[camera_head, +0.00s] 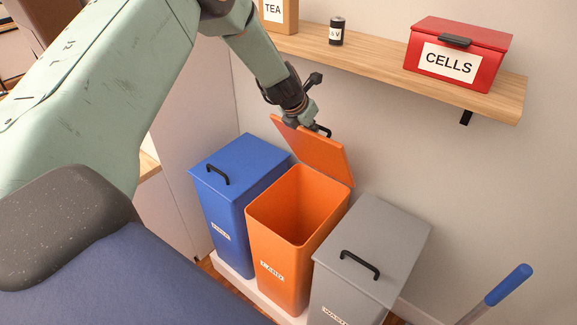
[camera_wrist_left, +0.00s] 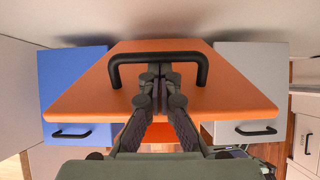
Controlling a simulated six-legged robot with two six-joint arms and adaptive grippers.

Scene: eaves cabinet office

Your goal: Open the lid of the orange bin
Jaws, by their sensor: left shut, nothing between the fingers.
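The orange bin (camera_head: 285,262) stands between two other bins, and its inside shows. Its orange lid (camera_head: 318,152) is raised, tilted up and back toward the wall. My left gripper (camera_head: 306,122) is at the upper part of the lid, by the black handle. In the left wrist view the lid (camera_wrist_left: 230,97) fills the middle, with its black handle (camera_wrist_left: 202,68) arching across. My left gripper (camera_wrist_left: 158,72) is shut with its fingertips under the handle's bar, holding nothing between the fingers. My right gripper is not in view.
A closed blue bin (camera_head: 235,185) stands left and a closed grey bin (camera_head: 372,240) right, both with black handles. Above on the wall, a wooden shelf (camera_head: 385,69) holds a red CELLS box (camera_head: 480,42), a battery (camera_head: 336,32) and a TEA box (camera_head: 290,14).

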